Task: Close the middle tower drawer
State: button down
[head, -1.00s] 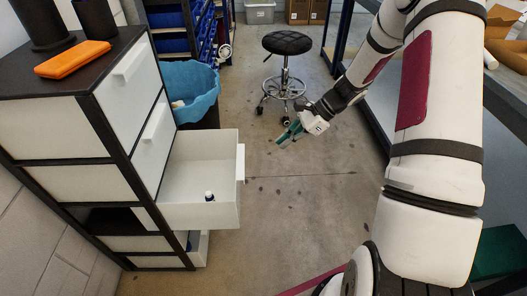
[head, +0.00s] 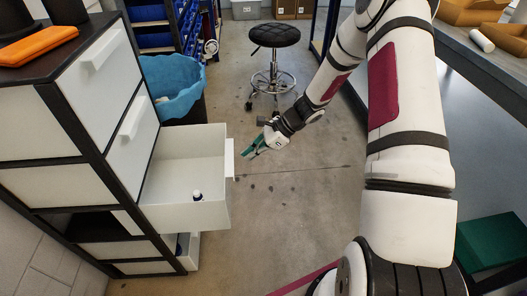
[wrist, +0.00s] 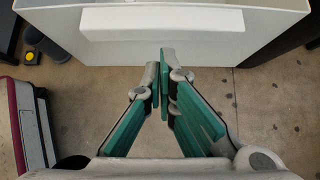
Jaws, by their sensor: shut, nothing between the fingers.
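The tower (head: 58,128) stands at the left, dark-framed with white drawers. Its middle drawer (head: 185,212) is pulled far out, with a small dark bottle with a white cap (head: 197,196) inside. Its front with the pale handle (head: 229,158) faces right. In the wrist view the drawer front (wrist: 270,22) and handle (wrist: 160,24) span the top. My gripper (head: 247,153) has green finger pads, is shut and empty, and is just right of the handle. In the wrist view the fingertips (wrist: 160,62) point at the front, close below the handle; contact cannot be told.
Two upper drawers (head: 130,140) are shut; a lower drawer (head: 188,250) stands partly out. An orange case (head: 38,45) lies on the tower top. A blue-lined bin (head: 178,90) stands behind. A black stool (head: 275,36) is on the floor beyond. Open floor lies right of the drawer.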

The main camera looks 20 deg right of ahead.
jog(key=shift+w+a, duration=0.25)
jog(key=shift+a, duration=0.6)
jog(key=shift+a, duration=0.1)
jog(key=w+a, duration=0.3)
jog(key=a, duration=0.8)
jog(key=w+a, duration=0.4)
jog(key=a, duration=0.8)
jog(key=shift+w, duration=0.3)
jog(key=shift+a, duration=0.1)
